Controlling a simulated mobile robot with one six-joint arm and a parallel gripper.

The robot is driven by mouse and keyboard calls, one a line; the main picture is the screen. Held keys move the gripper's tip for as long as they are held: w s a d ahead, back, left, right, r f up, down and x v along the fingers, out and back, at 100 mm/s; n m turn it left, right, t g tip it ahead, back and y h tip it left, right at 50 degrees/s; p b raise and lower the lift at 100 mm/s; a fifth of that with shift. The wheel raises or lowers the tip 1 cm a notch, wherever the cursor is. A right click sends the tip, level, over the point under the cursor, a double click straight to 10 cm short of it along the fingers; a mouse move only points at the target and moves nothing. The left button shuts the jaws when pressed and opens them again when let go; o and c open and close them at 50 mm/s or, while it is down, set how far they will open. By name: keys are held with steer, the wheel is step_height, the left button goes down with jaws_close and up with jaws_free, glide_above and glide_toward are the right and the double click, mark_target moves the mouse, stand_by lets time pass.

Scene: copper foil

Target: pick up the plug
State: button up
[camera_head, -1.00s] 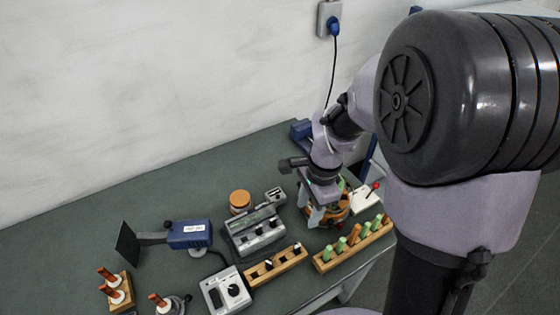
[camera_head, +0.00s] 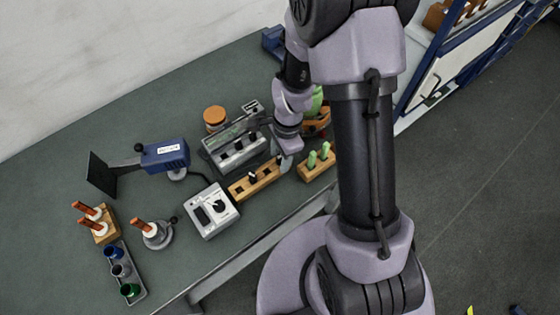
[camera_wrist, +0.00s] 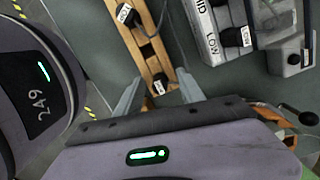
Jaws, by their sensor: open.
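The wooden rack (camera_head: 240,190) holds small black plugs with white labelled tops. One plug (camera_head: 253,178) stands in it in the head view; it appears to be the upper plug (camera_wrist: 127,15) in the wrist view. Another plug (camera_wrist: 159,84) is between my fingertips in the wrist view, over the rack (camera_wrist: 148,55). My gripper (camera_wrist: 156,88) is open, one finger on each side of this plug; I cannot tell whether they touch it. In the head view my gripper (camera_head: 285,160) is at the rack's right end, partly hidden by my arm.
A grey instrument (camera_head: 237,150) with black knobs stands close behind the rack. A white meter box (camera_head: 211,211) is at its left end. A wooden block with green pegs (camera_head: 318,163) is close on the right. Table is clearer at far left.

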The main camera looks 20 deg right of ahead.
jaws_close()
steer(key=shift+r, duration=0.15)
